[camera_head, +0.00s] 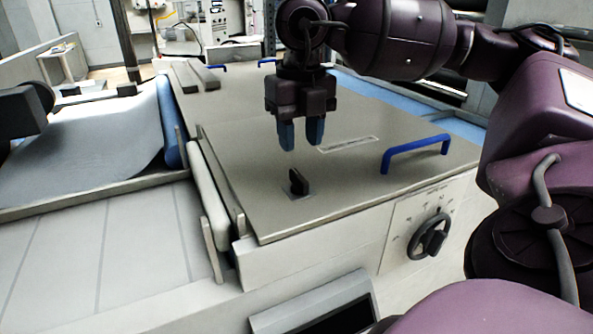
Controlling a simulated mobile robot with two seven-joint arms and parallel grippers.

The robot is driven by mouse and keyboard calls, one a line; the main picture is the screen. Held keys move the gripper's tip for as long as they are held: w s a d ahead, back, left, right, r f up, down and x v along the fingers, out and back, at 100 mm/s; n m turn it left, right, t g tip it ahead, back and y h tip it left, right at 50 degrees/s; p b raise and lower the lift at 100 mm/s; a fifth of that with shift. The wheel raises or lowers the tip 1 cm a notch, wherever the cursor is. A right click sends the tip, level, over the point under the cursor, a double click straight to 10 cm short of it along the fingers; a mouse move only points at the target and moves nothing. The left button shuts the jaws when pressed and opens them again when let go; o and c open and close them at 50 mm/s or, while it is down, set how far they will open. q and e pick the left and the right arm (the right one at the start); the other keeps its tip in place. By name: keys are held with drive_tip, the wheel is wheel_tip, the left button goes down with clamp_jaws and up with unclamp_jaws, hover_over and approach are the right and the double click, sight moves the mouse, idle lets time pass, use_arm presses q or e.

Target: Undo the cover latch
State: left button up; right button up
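The cover latch (298,182) is a small black turn knob on a light square plate, near the front left corner of the grey metal cover (340,180). The cover lies flat and closed on the machine. My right gripper (301,140) points down above and slightly behind the latch, apart from it. Its two blue fingertips have a narrow gap between them, with nothing in it. My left gripper is not clearly in view; a dark shape at the left edge may be part of my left arm, but I cannot tell.
A blue handle (415,150) stands up from the cover, right of the latch. A black dial (433,236) is on the front panel. A blue-grey sheet (90,140) and a roller (170,125) are at the left. Two grey bars (197,76) lie farther back.

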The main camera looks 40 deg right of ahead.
sight(299, 175)
wheel_tip(299, 175, down, 8)
drive_tip(key=shift+w+r, duration=0.1)
drive_tip(key=shift+r, duration=0.1)
drive_tip(key=shift+c, duration=0.4)
clamp_jaws()
